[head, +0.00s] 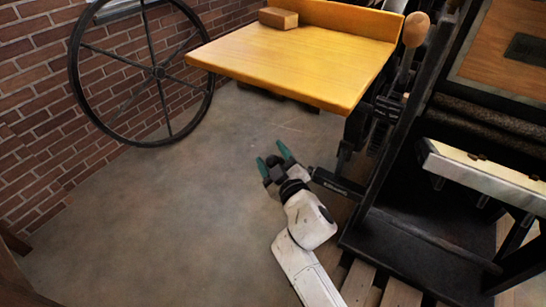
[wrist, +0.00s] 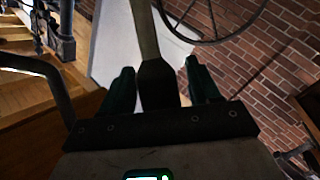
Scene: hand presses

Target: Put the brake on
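My gripper (head: 273,160) has two green fingers, spread apart, and is over the floor left of the press in the head view. In the wrist view the fingers (wrist: 161,85) are also apart. A narrow bar (wrist: 147,35), pale above and dark below, shows between them; I cannot tell what it belongs to or whether they touch it. A lever with a round wooden knob (head: 415,30) stands upright at the yellow table's right edge, above and right of my gripper and apart from it. I cannot tell which part is the brake.
The yellow table (head: 310,65) bears a wooden block (head: 278,18). The dark press frame (head: 420,240) and a black bar (head: 338,184) are close on my gripper's right. A large spoked wheel (head: 158,72) stands by the brick wall (head: 35,90). The floor (head: 150,220) to the left is clear.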

